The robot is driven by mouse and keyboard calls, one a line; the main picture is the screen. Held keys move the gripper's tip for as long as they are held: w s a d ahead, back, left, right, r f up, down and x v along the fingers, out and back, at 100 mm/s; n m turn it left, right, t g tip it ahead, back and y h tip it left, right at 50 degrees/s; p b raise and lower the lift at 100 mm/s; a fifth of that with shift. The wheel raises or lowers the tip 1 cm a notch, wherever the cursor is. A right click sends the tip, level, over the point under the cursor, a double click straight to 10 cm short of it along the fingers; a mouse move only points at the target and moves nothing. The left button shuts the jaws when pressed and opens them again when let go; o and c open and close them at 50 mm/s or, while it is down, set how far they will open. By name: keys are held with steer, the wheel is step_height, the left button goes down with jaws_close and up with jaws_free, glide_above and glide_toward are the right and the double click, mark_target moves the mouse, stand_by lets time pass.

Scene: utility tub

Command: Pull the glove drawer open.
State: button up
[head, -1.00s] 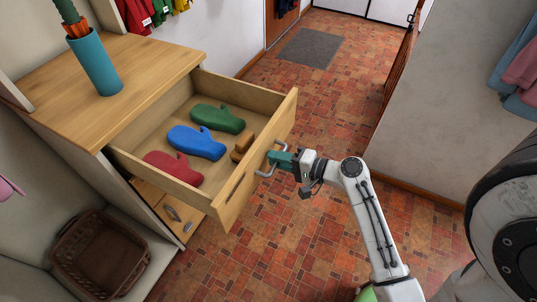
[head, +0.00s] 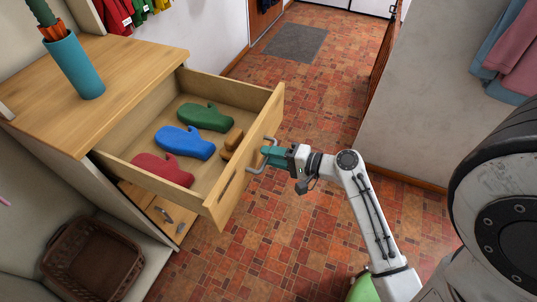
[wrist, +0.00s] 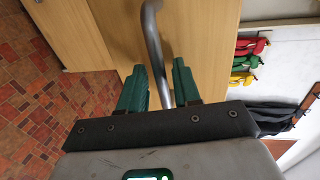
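The glove drawer (head: 226,183) stands well out from the wooden cabinet (head: 120,62) in the head view. Inside lie a green mitten (head: 205,117), a blue mitten (head: 184,143) and a red mitten (head: 162,170). A brown wooden object (head: 231,146) lies near the drawer front. My gripper (head: 270,157) is at the metal bar handle (head: 253,169) on the drawer front. The exact contact is partly hidden.
A teal holder (head: 77,70) stands on the cabinet top. A brown basket (head: 92,258) sits at lower left, beside a lower drawer (head: 150,213). Tiled floor (head: 300,110) is open beyond the drawer. A wall (head: 430,130) stands to the right, and a green rounded thing (head: 362,288) is below my arm.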

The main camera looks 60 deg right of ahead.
steer(key=v, duration=0.9)
steer(key=shift+s, duration=0.3)
steer(key=w+a+f+n+g+y+p, duration=0.1)
steer(key=w+a+f+n+g+y, duration=0.15)
steer(key=a+n, duration=0.2)
steer(key=w+a+f+n+g+y, duration=0.1)
steer(key=a+f+n+g, duration=0.15)
steer(key=a+g, duration=0.2)
steer(key=s+a+r+n+g+h+p, duration=0.1)
steer(key=s+a+n+g+h+p, duration=0.1)
steer(key=s+a+n+g+h, duration=0.2)
steer(key=a+n+g, duration=0.3)
steer(key=n, duration=0.3)
steer(key=shift+g+p, duration=0.3)
steer(key=shift+p, duration=0.1)
